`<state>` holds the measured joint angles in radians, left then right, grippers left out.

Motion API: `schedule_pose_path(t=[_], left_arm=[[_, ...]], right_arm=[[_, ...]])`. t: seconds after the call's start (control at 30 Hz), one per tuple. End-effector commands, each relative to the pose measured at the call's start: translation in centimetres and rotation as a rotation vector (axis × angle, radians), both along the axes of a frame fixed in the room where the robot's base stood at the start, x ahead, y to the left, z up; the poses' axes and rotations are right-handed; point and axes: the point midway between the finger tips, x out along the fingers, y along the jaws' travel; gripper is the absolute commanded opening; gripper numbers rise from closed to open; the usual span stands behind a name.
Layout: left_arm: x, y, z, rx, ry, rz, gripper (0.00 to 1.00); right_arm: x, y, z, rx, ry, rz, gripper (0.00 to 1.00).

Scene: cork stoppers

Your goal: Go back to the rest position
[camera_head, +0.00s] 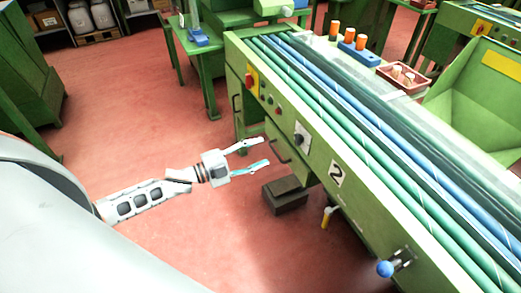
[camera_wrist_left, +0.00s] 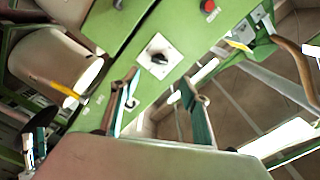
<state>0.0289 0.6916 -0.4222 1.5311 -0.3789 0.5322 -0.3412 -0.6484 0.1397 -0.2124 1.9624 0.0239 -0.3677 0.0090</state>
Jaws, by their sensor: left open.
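My left gripper (camera_head: 265,152) reaches in from the left in the head view. Its two fingers are apart with nothing between them. It hangs over the red floor, just left of the green machine (camera_head: 338,172) marked with a 2, with a visible gap to the panel in the picture. In the left wrist view the open fingers of my left gripper (camera_wrist_left: 160,84) point toward a green panel with a black knob on a white plate (camera_wrist_left: 156,54).
A blue block (camera_head: 358,54) with several orange-topped stoppers stands on the machine's far side, near a red crate (camera_head: 418,88) with pale stoppers. A dark box (camera_head: 285,195) sits low beside the machine. A blue-knobbed lever (camera_head: 386,268) sticks out. Red floor (camera_head: 140,95) is clear to the left.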

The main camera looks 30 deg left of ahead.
Motion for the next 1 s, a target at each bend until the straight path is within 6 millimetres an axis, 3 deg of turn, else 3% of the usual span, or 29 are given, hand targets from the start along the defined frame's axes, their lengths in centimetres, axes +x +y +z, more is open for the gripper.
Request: schedule_pose_path(t=[0.23,0.37,0.47,0.7,0.9,1.0], left_arm=[[-0.2,-0.2,-0.2,-0.007,0.007,0.004,0.46],[-1.7,-1.8,-2.1,-0.068,0.078,0.05,0.46],[-4.5,-3.8,-4.9,-0.161,0.201,0.135,0.46],[-14.2,-7.0,-11.9,-0.41,0.601,0.424,0.46],[-21.1,-7.6,-15.2,-0.526,0.843,0.604,0.46],[-22.8,-7.7,-15.9,-0.549,0.899,0.646,0.46]], right_arm=[[0.0,0.0,0.0,0.001,-0.001,0.0,0.4],[0.0,0.1,0.1,0.001,-0.002,0.0,0.4],[0.1,0.1,0.1,0.002,-0.001,-0.001,0.4],[0.1,0.1,0.2,0.003,-0.002,-0.001,0.4],[0.1,0.1,0.3,0.002,-0.003,0.0,0.4],[0.1,0.1,0.3,0.001,-0.002,0.0,0.4]])
